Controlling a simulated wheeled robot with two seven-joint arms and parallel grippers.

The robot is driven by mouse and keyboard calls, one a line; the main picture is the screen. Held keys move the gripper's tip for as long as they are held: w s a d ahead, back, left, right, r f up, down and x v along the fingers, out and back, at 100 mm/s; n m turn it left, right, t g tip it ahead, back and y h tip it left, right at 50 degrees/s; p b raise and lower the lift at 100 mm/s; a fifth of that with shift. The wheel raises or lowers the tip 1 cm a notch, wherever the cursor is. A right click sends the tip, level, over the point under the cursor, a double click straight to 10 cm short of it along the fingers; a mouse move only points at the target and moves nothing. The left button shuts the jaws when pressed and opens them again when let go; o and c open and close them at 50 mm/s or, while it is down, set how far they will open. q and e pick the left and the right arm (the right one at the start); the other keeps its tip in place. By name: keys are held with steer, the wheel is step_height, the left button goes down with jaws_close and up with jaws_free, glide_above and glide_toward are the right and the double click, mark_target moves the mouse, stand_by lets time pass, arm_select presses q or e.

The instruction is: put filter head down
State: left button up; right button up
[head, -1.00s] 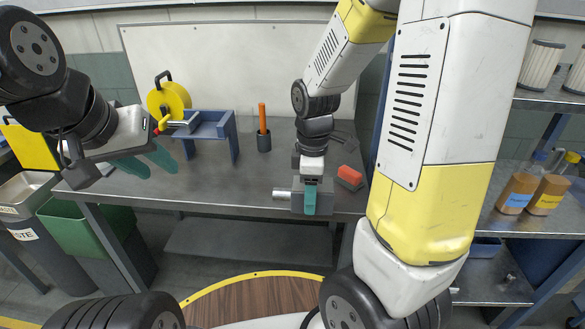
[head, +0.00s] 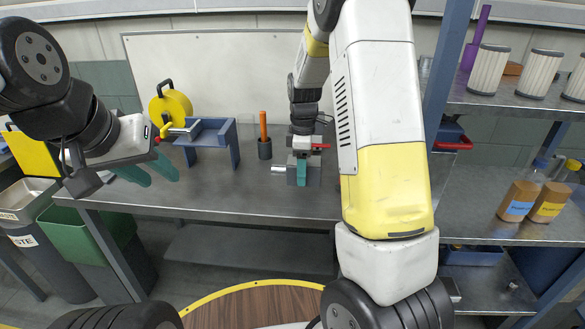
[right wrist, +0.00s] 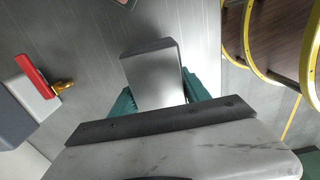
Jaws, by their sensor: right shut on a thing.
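The filter head is a grey block (head: 314,172) with a short silver tube pointing left in the head view. My right gripper (head: 302,173) is shut on it, fingers pointing down. In the right wrist view the grey block (right wrist: 153,70) sits between the teal fingers, which partly hide it. It is over the right part of the workbench (head: 235,200), behind the front edge; I cannot tell if it touches the top. My left gripper (head: 152,171) is open and empty at the bench's left side.
A red-handled part (head: 319,146) is close to my right gripper; it also shows in the right wrist view (right wrist: 33,75). An orange-handled tool (head: 263,126) stands in a dark holder. A blue stand (head: 215,133) and yellow reel (head: 172,106) are at left. The bench's front middle is clear.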

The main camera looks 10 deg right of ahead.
steer(key=shift+w+f, duration=0.15)
steer(key=shift+f, duration=1.4)
steer(key=shift+f, duration=0.2)
steer(key=o, duration=1.5)
